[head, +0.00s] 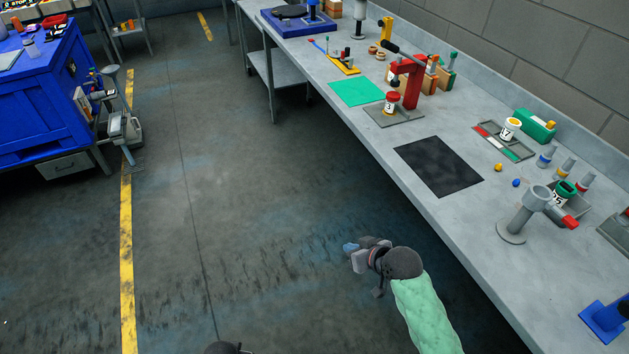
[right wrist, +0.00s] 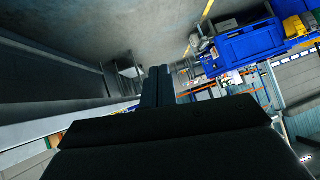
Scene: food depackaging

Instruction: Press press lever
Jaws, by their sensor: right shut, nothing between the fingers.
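The red press (head: 413,82) stands on the bench at the back. Its lever (head: 403,55) is a raised rod with a black grip slanting up to the left. A red-lidded cup (head: 391,105) marked 3 sits at the press on a grey base plate (head: 402,118). My right gripper (head: 352,254) is over the floor in front of the bench, well apart from the press and lever. Its fingers are together and empty, as the right wrist view (right wrist: 158,84) also shows. Only a dark piece of my left arm shows at the bottom edge; its fingers are hidden.
The grey bench (head: 365,150) runs along the wall. On it are a black mat (head: 438,166), a green mat (head: 356,92), a grey stand with a red end (head: 520,218) and several small bottles. A blue cabinet (head: 40,100) stands left. The floor between is clear.

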